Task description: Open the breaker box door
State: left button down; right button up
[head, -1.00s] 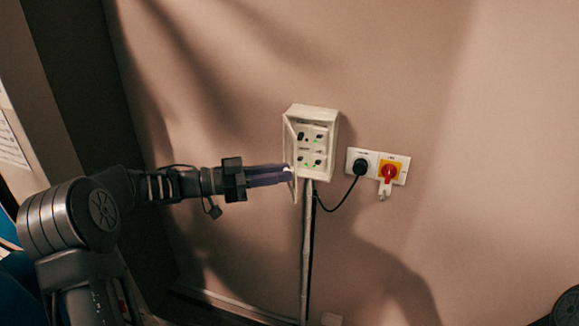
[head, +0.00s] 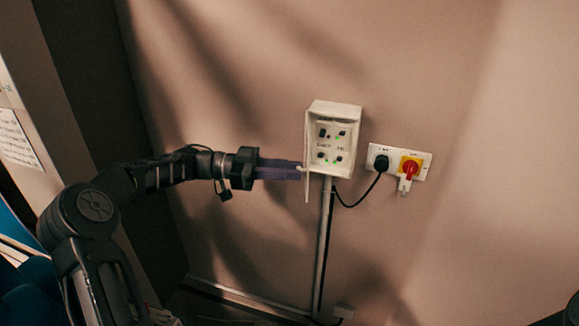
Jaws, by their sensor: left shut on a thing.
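The breaker box (head: 336,107) is a small white box on the wall, right of the picture's middle. Its front is uncovered, and several switches with green marks show inside. The door (head: 307,140) stands swung out at the box's left side and shows nearly edge-on. My left gripper (head: 298,171) comes in from the left. It is shut on the door's small white handle (head: 301,168), near the door's lower part; the fingers hide most of the handle. My right gripper is not in view.
Right of the box are a socket with a black plug (head: 381,162) and a red and yellow rotary switch (head: 410,167). A black cable hangs from the plug to below the box. A conduit (head: 324,240) runs down the wall. A dark panel stands at left.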

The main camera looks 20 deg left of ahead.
pick_arm(q)
jog(key=shift+a+g, duration=0.3)
jog(key=shift+a, duration=0.35)
dwell(0.4)
jog(key=c, duration=1.3)
grip_release()
jog(key=shift+r, duration=0.1)
notch_tip(320, 180, up, 10)
jog(key=shift+f, duration=0.1)
